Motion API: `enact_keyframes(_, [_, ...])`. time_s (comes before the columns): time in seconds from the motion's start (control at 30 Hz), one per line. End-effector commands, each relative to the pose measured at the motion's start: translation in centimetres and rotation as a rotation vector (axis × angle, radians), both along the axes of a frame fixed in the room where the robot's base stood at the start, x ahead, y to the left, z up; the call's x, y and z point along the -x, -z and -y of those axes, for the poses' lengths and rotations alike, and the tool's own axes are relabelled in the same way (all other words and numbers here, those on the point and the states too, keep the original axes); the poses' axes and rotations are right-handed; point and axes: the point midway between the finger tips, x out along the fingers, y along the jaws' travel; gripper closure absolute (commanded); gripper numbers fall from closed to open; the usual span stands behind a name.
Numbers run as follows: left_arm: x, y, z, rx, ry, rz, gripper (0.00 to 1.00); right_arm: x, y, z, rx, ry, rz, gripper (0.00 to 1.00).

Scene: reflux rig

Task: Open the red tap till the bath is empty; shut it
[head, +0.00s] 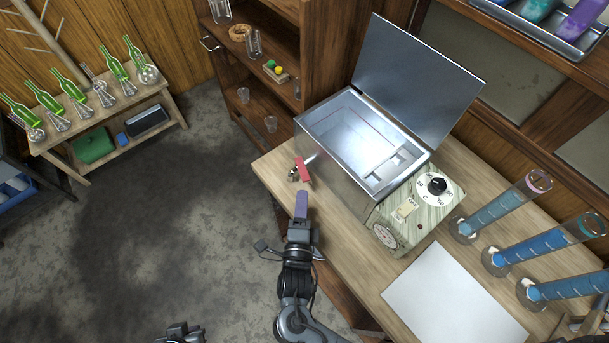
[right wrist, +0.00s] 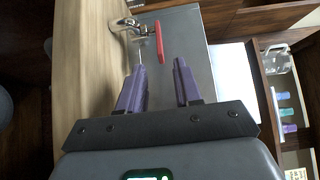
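The steel bath (head: 345,128) stands on the wooden bench with its lid (head: 415,80) raised. Its inside is bright and shiny, and I cannot tell how much water is in it. The tap's red handle (head: 303,170) is on the bath's left side; it also shows in the right wrist view (right wrist: 159,42) beside a metal spout (right wrist: 124,24). My right gripper (head: 301,196) has purple fingers just short of the red handle. In the right wrist view its fingers (right wrist: 158,72) are apart with nothing between them. My left gripper (head: 180,333) shows only partly at the bottom edge.
A control box (head: 420,215) with a dial adjoins the bath. Several blue-filled cylinders (head: 500,207) stand at the right. A white sheet (head: 455,300) lies on the bench (head: 350,230). A wooden shelf (head: 330,40) stands behind. Floor left of the bench is clear.

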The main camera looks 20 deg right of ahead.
Motion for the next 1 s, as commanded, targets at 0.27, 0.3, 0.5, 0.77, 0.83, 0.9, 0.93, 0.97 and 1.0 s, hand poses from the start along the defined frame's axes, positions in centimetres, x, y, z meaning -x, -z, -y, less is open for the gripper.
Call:
enact_keyframes(0.27, [0.0, 0.0, -0.2, -0.009, 0.005, 0.0, 1.0, -4.2, -0.1, 2.0, 0.003, 0.0, 0.003, 0.66])
enact_keyframes(0.3, [0.0, 0.0, -0.2, -0.009, 0.006, 0.0, 1.0, -4.7, -0.1, 2.3, 0.002, 0.0, 0.002, 0.66])
enact_keyframes(0.5, [0.0, 0.0, -0.2, -0.009, 0.005, 0.0, 1.0, -6.7, 0.0, 3.3, 0.001, -0.001, 0.0, 0.66])
enact_keyframes(0.77, [0.0, 0.0, -0.1, -0.002, 0.001, 0.0, 1.0, -7.6, 0.0, 3.7, 0.0, -0.001, -0.001, 0.66])
enact_keyframes(0.83, [0.0, 0.0, 0.0, 0.0, 0.0, 0.0, 1.0, -7.6, 0.0, 3.8, 0.0, -0.001, -0.001, 0.66])
enact_keyframes(0.9, [0.0, 0.0, 0.1, 0.003, -0.002, 0.0, 1.0, -7.6, 0.0, 3.8, 0.0, -0.001, -0.001, 0.66])
enact_keyframes(0.93, [0.0, 0.0, 0.1, 0.004, -0.003, -0.001, 1.0, -7.6, 0.0, 3.8, 0.0, -0.001, -0.001, 0.66])
enact_keyframes(0.97, [0.0, 0.0, 0.1, 0.004, -0.003, -0.001, 1.0, -7.6, 0.0, 3.8, 0.0, -0.001, -0.001, 0.66])
enact_keyframes(1.0, [0.0, 0.0, 0.1, 0.004, -0.004, -0.001, 1.0, -7.6, 0.0, 3.8, 0.0, -0.001, -0.001, 0.69])
